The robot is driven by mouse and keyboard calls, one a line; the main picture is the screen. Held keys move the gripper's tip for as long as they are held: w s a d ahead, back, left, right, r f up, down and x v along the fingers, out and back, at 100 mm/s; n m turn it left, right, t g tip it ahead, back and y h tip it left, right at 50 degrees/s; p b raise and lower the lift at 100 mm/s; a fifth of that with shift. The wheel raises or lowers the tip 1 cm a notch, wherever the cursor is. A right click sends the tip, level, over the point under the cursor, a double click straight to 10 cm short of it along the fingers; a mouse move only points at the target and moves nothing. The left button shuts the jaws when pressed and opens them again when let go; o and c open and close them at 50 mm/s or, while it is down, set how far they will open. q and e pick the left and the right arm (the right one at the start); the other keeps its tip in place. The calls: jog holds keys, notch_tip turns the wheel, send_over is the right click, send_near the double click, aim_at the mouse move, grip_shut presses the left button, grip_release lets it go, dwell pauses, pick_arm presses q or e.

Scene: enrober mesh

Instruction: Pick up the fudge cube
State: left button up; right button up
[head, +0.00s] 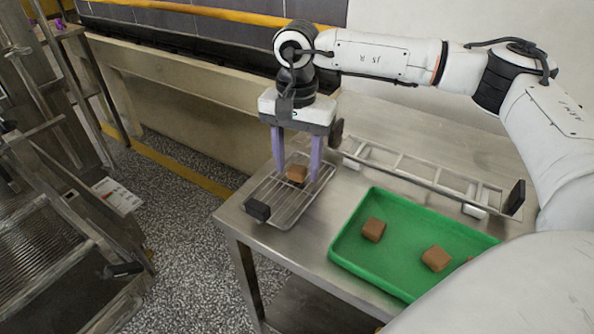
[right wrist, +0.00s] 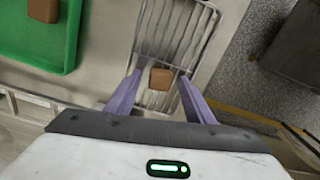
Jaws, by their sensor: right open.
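A brown fudge cube (head: 296,174) sits on the wire mesh rack (head: 262,190) at the left end of the steel table. It also shows in the right wrist view (right wrist: 161,79), between the two purple fingers. My right gripper (head: 297,178) is open, pointing down over the rack, with one finger on each side of the cube. The fingers look apart from the cube. More brown fudge cubes lie in the green tray (head: 345,254), one at its left (head: 373,229) and one at its middle (head: 436,259). My left gripper is not in view.
A metal rail frame (head: 425,178) runs along the table behind the tray. A black block (head: 257,210) is at the rack's front corner. The table (head: 300,246) has a bare strip between rack and tray. A steel rack structure (head: 60,230) stands at the left beyond the floor gap.

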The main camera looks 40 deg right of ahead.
jog(key=c, duration=0.9)
